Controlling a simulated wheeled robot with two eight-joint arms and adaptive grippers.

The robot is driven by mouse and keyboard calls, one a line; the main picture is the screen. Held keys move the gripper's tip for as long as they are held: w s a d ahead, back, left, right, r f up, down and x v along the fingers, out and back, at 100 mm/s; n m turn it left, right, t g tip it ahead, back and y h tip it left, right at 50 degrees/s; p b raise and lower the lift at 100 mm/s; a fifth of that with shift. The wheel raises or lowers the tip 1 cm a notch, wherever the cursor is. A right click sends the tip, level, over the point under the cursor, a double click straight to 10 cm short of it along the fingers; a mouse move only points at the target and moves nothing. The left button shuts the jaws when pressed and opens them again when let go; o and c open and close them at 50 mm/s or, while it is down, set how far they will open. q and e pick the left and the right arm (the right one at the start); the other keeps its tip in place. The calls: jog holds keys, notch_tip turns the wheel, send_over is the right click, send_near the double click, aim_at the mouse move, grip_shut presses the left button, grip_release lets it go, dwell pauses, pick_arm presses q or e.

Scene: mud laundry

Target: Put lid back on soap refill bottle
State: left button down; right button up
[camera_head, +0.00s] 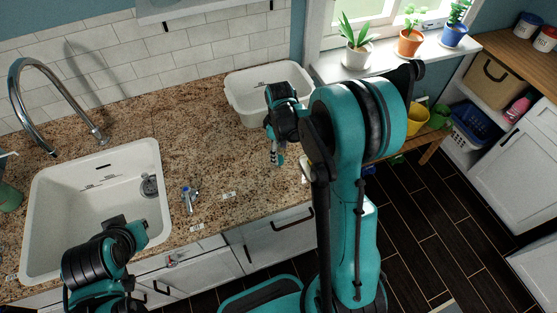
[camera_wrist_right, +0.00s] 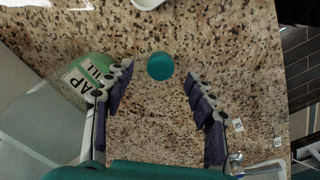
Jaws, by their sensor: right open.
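A round teal lid (camera_wrist_right: 160,66) lies on the granite counter in the right wrist view, ahead of and between my right fingers. The soap refill bottle (camera_wrist_right: 88,73), clear with green contents and a white label, stands left of the lid, partly behind my left-hand finger. My right gripper (camera_wrist_right: 165,88) is open and empty, with its fingers apart on either side of the lid's line. In the head view my right gripper (camera_head: 276,157) points down over the counter's right part; I cannot make out lid or bottle there. My left arm shows at lower left, but its fingers do not.
A white basin (camera_head: 235,91) stands at the back of the counter beyond my right gripper. The white sink (camera_head: 40,200) and tall faucet (camera_head: 18,85) are at left. A small blue-topped object (camera_head: 188,195) and small white cards (camera_head: 229,195) lie near the front edge. The middle counter is mostly clear.

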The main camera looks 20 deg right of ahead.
notch_tip(320, 180, down, 4)
jog(key=shift+a+r+b, duration=0.15)
jog(key=shift+r+b, duration=0.1)
jog(key=shift+b, duration=0.1)
jog(key=c, duration=0.8)
